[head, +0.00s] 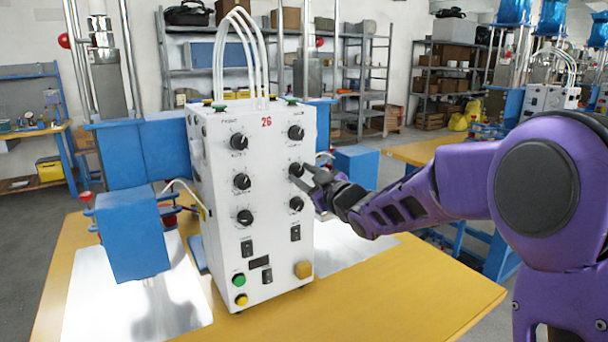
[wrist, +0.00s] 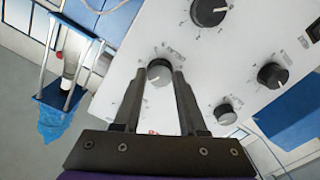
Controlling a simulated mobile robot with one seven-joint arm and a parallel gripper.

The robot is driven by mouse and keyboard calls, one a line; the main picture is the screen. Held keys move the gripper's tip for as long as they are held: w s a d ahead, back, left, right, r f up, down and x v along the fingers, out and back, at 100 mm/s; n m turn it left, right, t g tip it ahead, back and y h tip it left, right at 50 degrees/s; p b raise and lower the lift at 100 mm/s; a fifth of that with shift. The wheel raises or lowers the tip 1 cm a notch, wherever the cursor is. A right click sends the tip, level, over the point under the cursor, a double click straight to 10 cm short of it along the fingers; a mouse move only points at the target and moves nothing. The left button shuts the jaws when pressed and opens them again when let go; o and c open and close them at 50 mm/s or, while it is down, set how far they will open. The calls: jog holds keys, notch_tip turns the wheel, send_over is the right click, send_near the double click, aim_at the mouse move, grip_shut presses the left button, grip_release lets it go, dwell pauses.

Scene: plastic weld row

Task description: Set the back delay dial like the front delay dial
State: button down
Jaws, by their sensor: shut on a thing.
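A white control box (head: 267,240) stands on the table with two columns of black dials. The left column, under a label that looks like "FRONT", has a top dial (head: 239,141), a middle dial (head: 242,181) and a bottom dial (head: 245,217). The right column has a top dial (head: 296,132), a middle dial (head: 296,169) and a bottom dial (head: 296,204). My gripper (head: 304,173) is at the right column's middle dial, partly covering it. In the wrist view its fingers (wrist: 158,75) are around a grey-faced dial (wrist: 159,72). Dial names and exact pointer angles are too small to read.
Blue press parts (head: 133,235) stand at the left. The yellow tabletop (head: 400,290) is clear at front right.

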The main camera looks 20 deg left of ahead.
dwell(0.4)
jog(key=shift+c, duration=2.4)
grip_release()
jog(key=v, duration=1.7)
jog(key=shift+s, duration=0.25)
jog(key=shift+d, duration=0.15)
